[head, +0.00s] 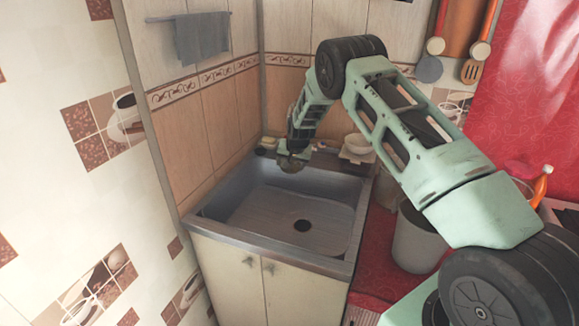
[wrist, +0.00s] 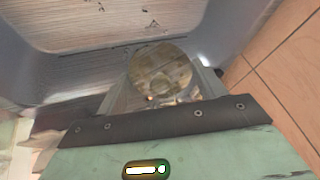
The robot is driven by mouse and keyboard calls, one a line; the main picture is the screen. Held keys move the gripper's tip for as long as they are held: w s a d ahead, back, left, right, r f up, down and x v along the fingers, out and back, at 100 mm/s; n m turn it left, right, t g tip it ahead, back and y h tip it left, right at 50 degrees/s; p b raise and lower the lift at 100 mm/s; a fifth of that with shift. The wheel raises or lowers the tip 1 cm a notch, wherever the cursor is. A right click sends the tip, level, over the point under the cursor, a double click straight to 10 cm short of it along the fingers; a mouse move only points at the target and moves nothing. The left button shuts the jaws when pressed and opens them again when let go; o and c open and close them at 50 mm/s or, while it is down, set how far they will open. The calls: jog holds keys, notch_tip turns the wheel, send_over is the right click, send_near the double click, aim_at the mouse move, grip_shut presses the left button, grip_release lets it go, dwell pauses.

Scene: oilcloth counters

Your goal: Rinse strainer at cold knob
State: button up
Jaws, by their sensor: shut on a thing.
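The strainer (wrist: 160,76) shows in the wrist view as a round, brownish, partly see-through disc between my fingers. My gripper (wrist: 163,85) is shut on it. In the head view my gripper (head: 294,158) is at the back of the sink, near its rear rim, with the strainer (head: 291,165) at its lower end. I cannot make out the cold knob or a tap in either view; my arm covers part of the sink's back.
Tiled walls close in behind and left of the sink. A small yellowish item (head: 268,143) sits at the back left rim. White dishes (head: 357,147) stand right of my gripper. A grey bin-like pot (head: 415,240) stands on the red counter (head: 376,250), under my arm.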

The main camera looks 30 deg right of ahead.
jog(key=shift+s+d, duration=0.1)
jog(key=shift+d, duration=0.35)
jog(key=shift+a, duration=0.2)
jog(key=shift+a+b, duration=0.3)
jog(key=shift+a, duration=0.1)
jog(key=shift+d, duration=0.25)
jog(key=shift+d, duration=0.35)
jog(key=shift+s, duration=0.1)
jog(key=s+a, duration=0.1)
jog(key=s, duration=0.6)
jog(key=shift+s+a, duration=0.3)
jog(key=shift+a, duration=0.1)
dwell(1.2)
